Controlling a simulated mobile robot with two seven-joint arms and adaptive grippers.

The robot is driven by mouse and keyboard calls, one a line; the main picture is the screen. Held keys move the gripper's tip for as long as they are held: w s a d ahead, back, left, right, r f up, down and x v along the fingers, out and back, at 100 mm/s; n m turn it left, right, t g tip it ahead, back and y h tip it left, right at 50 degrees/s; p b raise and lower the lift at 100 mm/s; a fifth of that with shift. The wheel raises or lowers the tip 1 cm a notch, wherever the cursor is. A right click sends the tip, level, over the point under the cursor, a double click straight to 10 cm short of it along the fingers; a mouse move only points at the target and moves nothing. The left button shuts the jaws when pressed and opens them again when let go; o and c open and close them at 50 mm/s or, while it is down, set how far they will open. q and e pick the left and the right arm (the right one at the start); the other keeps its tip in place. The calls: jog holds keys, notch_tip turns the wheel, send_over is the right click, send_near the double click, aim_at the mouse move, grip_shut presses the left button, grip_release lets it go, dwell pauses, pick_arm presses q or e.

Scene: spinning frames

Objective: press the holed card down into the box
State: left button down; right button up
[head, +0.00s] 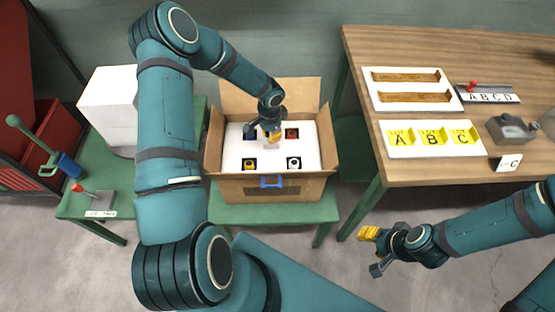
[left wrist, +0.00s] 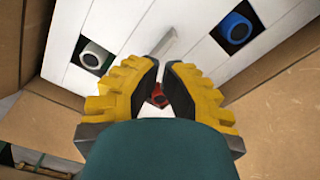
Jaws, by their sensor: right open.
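The white holed card (head: 270,167) lies level inside the open cardboard box (head: 262,188), below its rim. Its square dark holes show round-topped pieces: blue (head: 250,130), red (head: 292,133), yellow (head: 249,164) and pale grey (head: 293,163). My left gripper (head: 270,138) is over the card's middle, near a small white raised tab (left wrist: 166,45) in the left wrist view. Its yellow fingertips (left wrist: 161,65) are close together there. I cannot tell whether they touch the tab or the card. My right gripper (head: 374,250) is open and empty, low at the right, away from the box.
The box stands on a green table (head: 225,213) with its flaps spread. A white block (head: 108,105) and a red-levered device (head: 95,198) are at the left. A wooden table (head: 460,50) at the right carries a lettered A B C tray (head: 430,150) and a slotted tray (head: 408,75).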

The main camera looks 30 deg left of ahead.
pick_arm(q)
jog(key=shift+f+b, duration=1.75)
jog(key=shift+f, duration=0.35)
jog(key=shift+f+b, duration=0.3)
jog(key=shift+f, duration=0.05)
jog(key=shift+f+b, duration=0.35)
jog(key=shift+f, duration=0.15)
jog(key=shift+r, duration=0.15)
jog(key=shift+r+p, duration=2.65)
jog(key=shift+r, duration=1.35)
